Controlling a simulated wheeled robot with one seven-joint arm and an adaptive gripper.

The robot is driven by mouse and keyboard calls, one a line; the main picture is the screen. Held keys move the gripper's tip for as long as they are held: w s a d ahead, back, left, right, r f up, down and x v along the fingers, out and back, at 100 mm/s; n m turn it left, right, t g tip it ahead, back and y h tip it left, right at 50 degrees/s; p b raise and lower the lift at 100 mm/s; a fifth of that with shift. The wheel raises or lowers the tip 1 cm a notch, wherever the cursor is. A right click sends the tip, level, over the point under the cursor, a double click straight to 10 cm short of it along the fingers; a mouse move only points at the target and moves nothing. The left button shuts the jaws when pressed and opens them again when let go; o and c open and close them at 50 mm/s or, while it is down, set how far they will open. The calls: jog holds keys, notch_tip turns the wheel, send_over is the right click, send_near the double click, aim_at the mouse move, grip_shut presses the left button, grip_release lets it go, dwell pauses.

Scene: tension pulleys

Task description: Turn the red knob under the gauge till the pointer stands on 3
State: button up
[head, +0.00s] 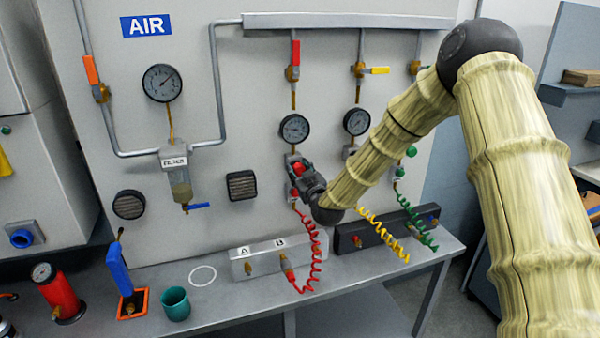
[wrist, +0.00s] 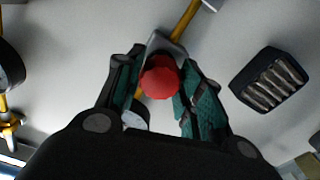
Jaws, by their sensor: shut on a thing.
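The red knob (head: 299,169) sits on a grey regulator body on the wall panel, below a round gauge (head: 295,128). In the wrist view the red knob (wrist: 159,78) lies between my two fingers, and part of it is uncovered. My gripper (head: 303,172) is shut on the knob; its fingers also show in the wrist view (wrist: 157,88).
A second gauge (head: 357,122) hangs to the right, beside my arm. A red coiled hose (head: 314,250) drops below the knob to the block marked A and B (head: 265,258). A black vent (head: 242,185) is on the panel to the left. The bench holds a teal cup (head: 175,304).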

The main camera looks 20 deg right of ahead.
jog(key=m+b, duration=0.3)
jog(key=b, duration=0.2)
jog(key=shift+d+f, duration=0.1)
jog(key=shift+f, duration=0.05)
jog(key=shift+r+m+b, duration=0.2)
jog(key=shift+m+b, duration=0.6)
jog(key=shift+m, duration=0.3)
jog(key=o, duration=1)
jog(key=shift+s, duration=0.1)
jog(key=s, duration=1.2)
jog(key=shift+d, duration=0.3)
